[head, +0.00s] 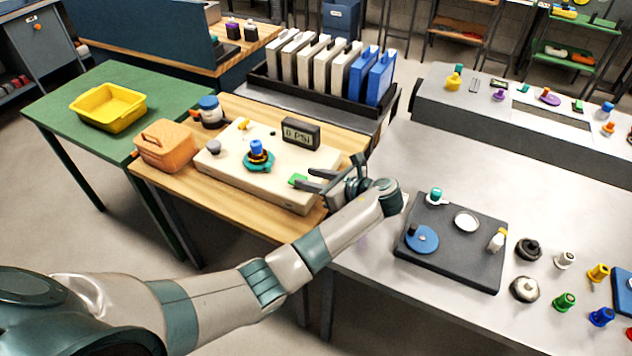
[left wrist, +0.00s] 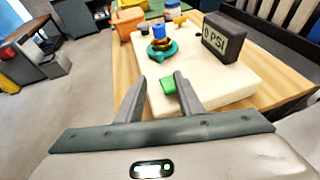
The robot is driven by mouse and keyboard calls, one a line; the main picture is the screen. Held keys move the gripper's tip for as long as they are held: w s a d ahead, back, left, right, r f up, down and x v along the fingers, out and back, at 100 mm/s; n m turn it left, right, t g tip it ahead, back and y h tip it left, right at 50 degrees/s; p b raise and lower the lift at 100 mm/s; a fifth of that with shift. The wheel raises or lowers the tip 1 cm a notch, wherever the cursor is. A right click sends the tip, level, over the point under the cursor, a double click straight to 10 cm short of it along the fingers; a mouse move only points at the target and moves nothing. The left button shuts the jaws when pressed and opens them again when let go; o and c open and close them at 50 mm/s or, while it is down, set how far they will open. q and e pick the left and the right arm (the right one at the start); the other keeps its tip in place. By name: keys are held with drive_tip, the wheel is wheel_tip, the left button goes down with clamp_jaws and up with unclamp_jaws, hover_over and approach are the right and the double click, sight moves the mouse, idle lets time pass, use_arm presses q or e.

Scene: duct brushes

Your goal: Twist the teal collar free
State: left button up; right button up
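The teal collar (head: 258,161) is a toothed ring around a fitting with a blue top (head: 256,147), seated on the cream panel (head: 232,173) on the wooden table. It also shows in the left wrist view (left wrist: 162,53), ahead of the fingers. My left gripper (head: 306,179) is above the right front part of the panel, to the right of the collar and apart from it. Its fingers are spread, with nothing held; a green button (head: 297,180) shows near the fingertips, also in the left wrist view (left wrist: 168,85). My right gripper is not in view.
A gauge reading 0 PSI (head: 300,133) stands at the panel's back. An orange case (head: 165,145) and a blue-lidded jar (head: 210,110) sit to its left. A yellow tray (head: 108,107) is on the green table. A dark board (head: 455,262) lies on the grey table at right.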

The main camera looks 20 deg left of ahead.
use_arm(q)
drive_tip(key=shift+v, duration=1.05)
